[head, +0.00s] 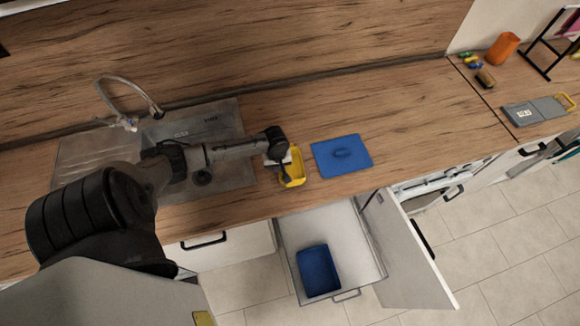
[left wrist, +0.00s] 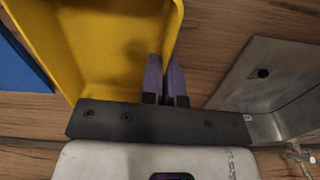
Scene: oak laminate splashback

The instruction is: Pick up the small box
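A small open yellow box (head: 293,170) stands on the wooden worktop, just right of the sink. My left gripper (head: 284,162) is over its left edge in the head view. In the left wrist view, the yellow box (left wrist: 110,50) fills the upper left. The two dark fingers of my left gripper (left wrist: 165,82) are close together with the box's side wall between them, one finger inside and one outside. The lower part of that wall is hidden by the gripper. My right gripper is not in view.
A blue lid-like piece (head: 345,163) lies right of the yellow box. Below, an open drawer (head: 349,250) holds a blue box (head: 318,270), beside an open cabinet door (head: 410,255). The metal sink (head: 225,125) is at left.

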